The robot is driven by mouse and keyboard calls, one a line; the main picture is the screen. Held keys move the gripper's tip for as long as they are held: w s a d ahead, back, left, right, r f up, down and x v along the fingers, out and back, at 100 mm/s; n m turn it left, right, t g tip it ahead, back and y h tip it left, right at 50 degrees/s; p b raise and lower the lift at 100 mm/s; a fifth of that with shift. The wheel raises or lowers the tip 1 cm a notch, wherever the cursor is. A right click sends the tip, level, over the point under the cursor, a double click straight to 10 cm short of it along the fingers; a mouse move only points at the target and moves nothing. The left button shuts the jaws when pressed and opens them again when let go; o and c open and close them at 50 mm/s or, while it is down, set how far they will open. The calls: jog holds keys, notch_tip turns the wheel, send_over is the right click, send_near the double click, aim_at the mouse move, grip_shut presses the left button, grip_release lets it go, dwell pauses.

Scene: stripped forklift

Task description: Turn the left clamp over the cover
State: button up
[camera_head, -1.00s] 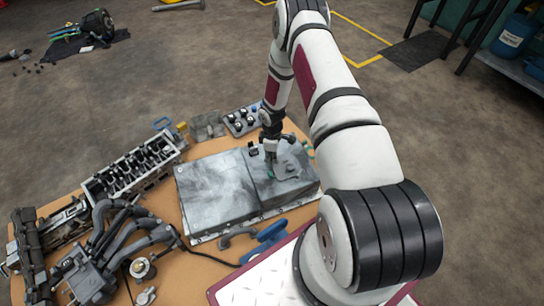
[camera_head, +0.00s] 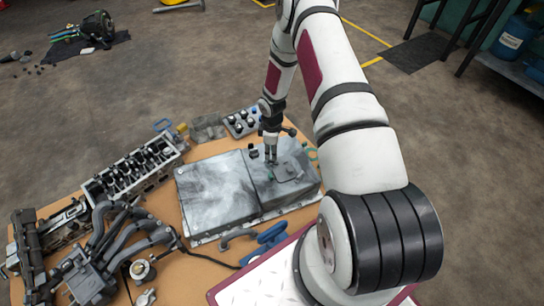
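A large grey metal case (camera_head: 215,190) lies on the wooden table. A small flat grey cover (camera_head: 288,172) sits on the right part of its top. A small dark upright piece (camera_head: 253,150), possibly a clamp, stands at the far edge of the case, left of my gripper. My gripper (camera_head: 271,160) points down over the case, just beyond and left of the cover. Its fingers are too small to show a gap or contact, and no held thing is visible.
A cylinder head (camera_head: 135,168) and dark hoses (camera_head: 125,235) crowd the left of the table. A tray of small round parts (camera_head: 241,122) stands behind the case. A blue-handled tool (camera_head: 265,245) lies in front. The left part of the case top is clear.

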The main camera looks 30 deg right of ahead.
notch_tip(320, 180, up, 7)
dwell(0.3)
jog(key=shift+r, duration=0.15)
dwell(0.3)
jog(key=s+a+r+m+h, duration=0.1)
jog(key=s+a+r+m, duration=0.15)
jog(key=r, duration=0.85)
jog(key=s+a+r+m, duration=0.15)
jog(key=s+r, duration=0.25)
jog(key=r, duration=0.8)
jog(key=s+a+r+m+h, duration=0.1)
jog(key=s+a+r, duration=0.2)
jog(key=r, duration=0.8)
jog(key=s+a+r+m+y, duration=0.1)
jog(key=s+a+r, duration=0.2)
jog(key=s, duration=0.6)
jog(key=s+a+r+m, duration=0.2)
jog(key=s+a+r, duration=0.15)
jog(key=s, duration=0.55)
jog(key=s+a+r+m+y, duration=0.1)
jog(key=s+a+r, duration=0.25)
jog(key=s, duration=0.45)
notch_tip(320, 180, up, 29)
jog(key=t+p, duration=0.4)
jog(key=p, duration=2.3)
jog(key=shift+s+d+p, duration=0.2)
jog(key=shift+p, duration=0.1)
